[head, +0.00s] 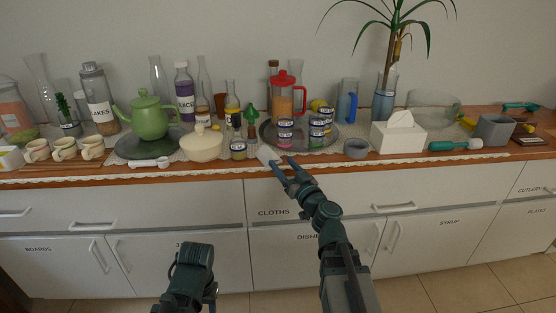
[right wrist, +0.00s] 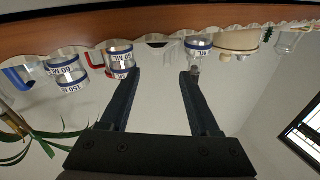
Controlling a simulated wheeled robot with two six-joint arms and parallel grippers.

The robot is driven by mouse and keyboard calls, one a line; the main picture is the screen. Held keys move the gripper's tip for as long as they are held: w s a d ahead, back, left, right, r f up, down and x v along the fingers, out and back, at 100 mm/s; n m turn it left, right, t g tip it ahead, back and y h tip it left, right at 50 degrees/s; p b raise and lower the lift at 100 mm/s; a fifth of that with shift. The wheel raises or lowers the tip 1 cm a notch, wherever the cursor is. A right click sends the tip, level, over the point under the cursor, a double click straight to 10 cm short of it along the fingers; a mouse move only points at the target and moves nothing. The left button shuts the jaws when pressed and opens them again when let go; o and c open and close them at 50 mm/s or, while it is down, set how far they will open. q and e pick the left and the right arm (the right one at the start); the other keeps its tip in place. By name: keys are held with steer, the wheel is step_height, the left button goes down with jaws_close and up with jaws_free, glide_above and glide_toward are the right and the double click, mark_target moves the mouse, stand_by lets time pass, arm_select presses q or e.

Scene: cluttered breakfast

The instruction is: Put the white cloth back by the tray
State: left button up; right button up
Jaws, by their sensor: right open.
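The white cloth (head: 267,154) is a small pale piece on the counter, at the front left of the round metal tray (head: 328,145). The tray carries several small labelled jars and a red-lidded jug. My right gripper (head: 280,162) is open at the counter's front edge, its fingertips close to the cloth; I cannot tell if they touch it. In the right wrist view the open jaws (right wrist: 161,73) have nothing visibly held between them. I cannot make out the cloth clearly there. Only part of my left arm shows; its gripper is out of view.
A white lidded bowl (head: 201,146) and a small labelled jar (head: 238,149) stand left of the cloth. A grey bowl (head: 356,148) and a tissue box (head: 398,136) stand right of the tray. Bottles and a green teapot (head: 149,119) crowd the left. Drawers lie below the counter.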

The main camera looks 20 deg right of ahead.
steer(key=shift+a, duration=0.1)
steer(key=s+a+f+n+g+y, duration=0.3)
steer(key=s+a+f+g, duration=0.15)
steer(key=a, duration=0.55)
steer(key=s+a+f+n+g+y, duration=0.3)
steer(key=a+f+g, duration=0.25)
steer(key=a, duration=0.55)
steer(key=s+a+f+g+h, duration=0.35)
steer(key=s+f+g, duration=0.25)
steer(key=s+f, duration=0.45)
steer(key=s+d+f+m+g+h, duration=0.2)
steer(key=s+d+f+m+h, duration=0.1)
steer(key=s+d+h, duration=0.4)
steer(key=shift+d+f+g, duration=0.15)
steer(key=shift+g, duration=0.25)
steer(key=shift+h, duration=0.25)
